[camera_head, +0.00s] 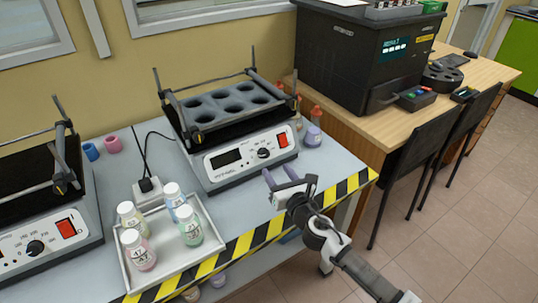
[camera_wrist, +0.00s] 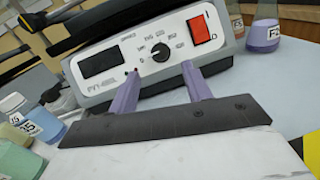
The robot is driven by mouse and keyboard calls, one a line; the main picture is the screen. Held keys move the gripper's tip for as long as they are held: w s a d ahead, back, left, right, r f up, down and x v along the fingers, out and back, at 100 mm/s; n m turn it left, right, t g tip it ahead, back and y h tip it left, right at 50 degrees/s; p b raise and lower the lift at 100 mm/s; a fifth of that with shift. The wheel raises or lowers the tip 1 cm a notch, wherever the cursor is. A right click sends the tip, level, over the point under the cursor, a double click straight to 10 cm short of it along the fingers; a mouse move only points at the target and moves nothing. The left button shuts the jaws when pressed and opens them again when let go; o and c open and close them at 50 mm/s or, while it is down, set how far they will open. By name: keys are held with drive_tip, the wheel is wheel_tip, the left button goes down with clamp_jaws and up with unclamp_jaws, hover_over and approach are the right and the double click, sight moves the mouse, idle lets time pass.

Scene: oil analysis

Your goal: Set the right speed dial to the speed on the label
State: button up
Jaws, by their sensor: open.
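The right speed dial (camera_head: 264,153) is a black knob on the white front panel of the right shaker (camera_head: 224,181). In the wrist view the dial (camera_wrist: 160,52) has printed marks around it, too small to read surely, and a dark display (camera_wrist: 102,63) to its left. A red switch (camera_wrist: 200,29) sits to its right. My gripper (camera_head: 284,178) is in front of the panel, apart from the dial. In the wrist view its two purple fingers (camera_wrist: 160,88) are spread and empty, pointing at the panel below the dial. I cannot make out a speed label.
A white tray (camera_head: 165,279) with several capped bottles stands at the left front. The left shaker (camera_head: 45,245) has its own dial and red switch. Small flasks stand right of the right shaker. A striped edge (camera_head: 240,243) borders the table.

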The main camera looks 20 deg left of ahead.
sight(266, 155)
drive_tip(key=p+x, duration=0.1)
drive_tip(key=x, duration=0.6)
drive_tip(key=c, duration=1)
